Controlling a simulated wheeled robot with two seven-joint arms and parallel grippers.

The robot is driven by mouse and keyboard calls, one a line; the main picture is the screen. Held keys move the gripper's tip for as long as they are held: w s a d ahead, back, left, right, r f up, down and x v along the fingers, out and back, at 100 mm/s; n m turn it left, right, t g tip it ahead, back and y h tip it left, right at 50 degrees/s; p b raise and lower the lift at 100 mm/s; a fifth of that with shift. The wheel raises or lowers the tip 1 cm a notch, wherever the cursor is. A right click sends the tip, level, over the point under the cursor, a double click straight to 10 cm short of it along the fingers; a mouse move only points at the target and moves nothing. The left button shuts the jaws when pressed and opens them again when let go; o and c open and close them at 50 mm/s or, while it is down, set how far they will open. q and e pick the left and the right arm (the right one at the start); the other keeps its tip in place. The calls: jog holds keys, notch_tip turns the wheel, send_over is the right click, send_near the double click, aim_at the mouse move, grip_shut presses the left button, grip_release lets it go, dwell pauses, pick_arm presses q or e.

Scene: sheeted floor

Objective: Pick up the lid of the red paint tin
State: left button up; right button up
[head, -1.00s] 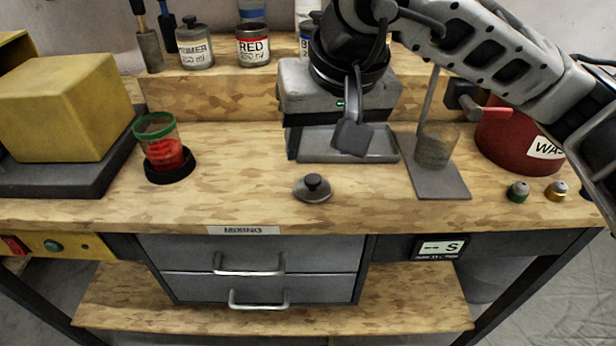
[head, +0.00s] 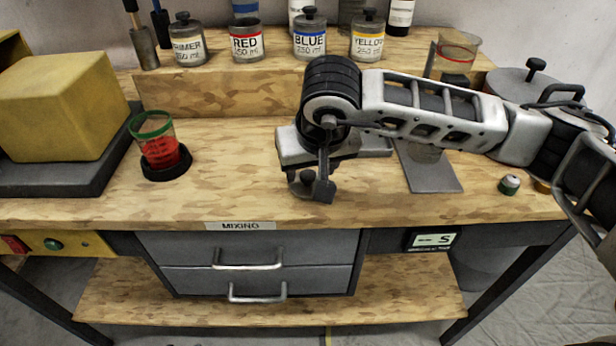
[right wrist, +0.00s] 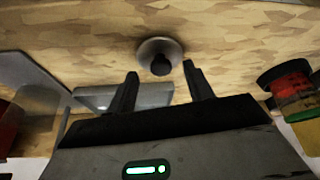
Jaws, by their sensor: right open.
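The red paint tin (head: 247,42) stands open on the raised back shelf, its label reading RED. A loose grey lid with a dark knob lies on the bench top in front. In the head view my right gripper (head: 309,187) is right over the lid (head: 300,188) and hides part of it. In the right wrist view the lid (right wrist: 153,45) lies just beyond the open fingertips (right wrist: 160,70), its knob roughly centred between them. The fingers look empty. My left gripper is not in view.
Primer (head: 187,42), blue (head: 309,38) and yellow (head: 368,40) tins with lids stand along the shelf. A green-rimmed cup of red paint (head: 160,145) stands left. A grey plate (head: 432,175) and small pot (head: 509,184) are right. The front bench is mostly clear.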

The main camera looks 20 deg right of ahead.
jog(key=x, duration=0.2)
jog(key=shift+w+f, duration=0.15)
jog(key=shift+f, duration=0.05)
jog(key=c, duration=1.1)
jog(key=shift+o, duration=0.2)
jog(key=shift+r, duration=0.2)
